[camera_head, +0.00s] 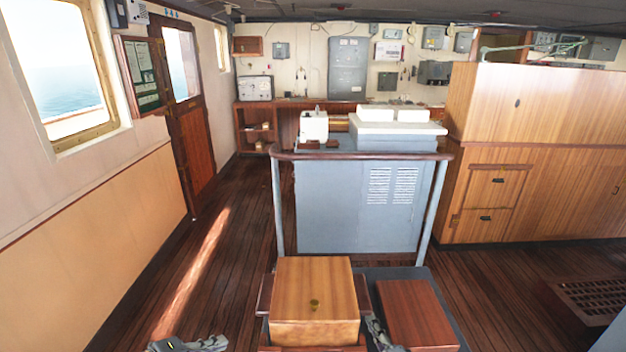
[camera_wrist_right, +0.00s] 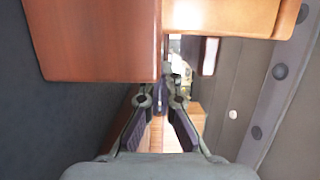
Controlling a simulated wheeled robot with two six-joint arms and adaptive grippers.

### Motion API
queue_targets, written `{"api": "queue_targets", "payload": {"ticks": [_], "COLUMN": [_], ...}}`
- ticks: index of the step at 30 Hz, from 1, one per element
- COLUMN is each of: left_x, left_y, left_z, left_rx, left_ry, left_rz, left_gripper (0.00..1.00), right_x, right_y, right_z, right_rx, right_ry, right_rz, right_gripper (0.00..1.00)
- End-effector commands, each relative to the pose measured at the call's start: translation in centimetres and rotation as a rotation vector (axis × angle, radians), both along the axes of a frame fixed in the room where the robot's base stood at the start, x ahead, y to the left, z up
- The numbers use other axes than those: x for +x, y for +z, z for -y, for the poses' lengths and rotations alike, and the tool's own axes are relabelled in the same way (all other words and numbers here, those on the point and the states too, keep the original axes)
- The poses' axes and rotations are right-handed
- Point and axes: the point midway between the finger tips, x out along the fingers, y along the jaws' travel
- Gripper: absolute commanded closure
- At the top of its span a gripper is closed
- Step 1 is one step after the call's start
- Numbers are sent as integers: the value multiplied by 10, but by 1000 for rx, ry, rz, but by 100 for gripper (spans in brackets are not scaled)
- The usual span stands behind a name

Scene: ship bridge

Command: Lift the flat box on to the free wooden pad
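The flat box (camera_head: 312,285), light wood with a small round brass fitting on top, rests on a darker wooden support at the bottom centre of the head view. The free wooden pad (camera_head: 415,312), reddish and bare, lies to its right. My left gripper (camera_head: 190,345) is at the bottom edge, left of the box and apart from it; its fingers are mostly cut off. My right gripper (camera_head: 376,328) is between box and pad. In the right wrist view its fingers (camera_wrist_right: 162,115) are spread with a gap between them; contact with the box cannot be told.
Behind the box stands a grey console (camera_head: 350,205) with a wooden handrail (camera_head: 360,155). A wooden cabinet (camera_head: 530,150) is at the right. A floor grating (camera_head: 595,298) lies at the lower right. The plank floor at left is clear.

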Motion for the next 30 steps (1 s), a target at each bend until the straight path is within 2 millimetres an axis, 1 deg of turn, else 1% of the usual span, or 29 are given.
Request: {"api": "queue_targets", "payload": {"ticks": [18, 26, 28, 30], "left_x": [0, 0, 0, 0], "left_y": [0, 0, 0, 0], "left_z": [0, 0, 0, 0], "left_rx": [0, 0, 0, 0], "left_ry": [0, 0, 0, 0], "left_rz": [0, 0, 0, 0], "left_gripper": [100, 100, 100, 100], "right_x": [-40, -44, -49, -59], "right_y": [0, 0, 0, -1], "right_z": [16, 18, 18, 18], "right_rx": [-2, 0, 0, -1], "right_ry": [1, 1, 1, 2], "right_rz": [0, 0, -1, -2], "right_gripper": [100, 100, 100, 100]}}
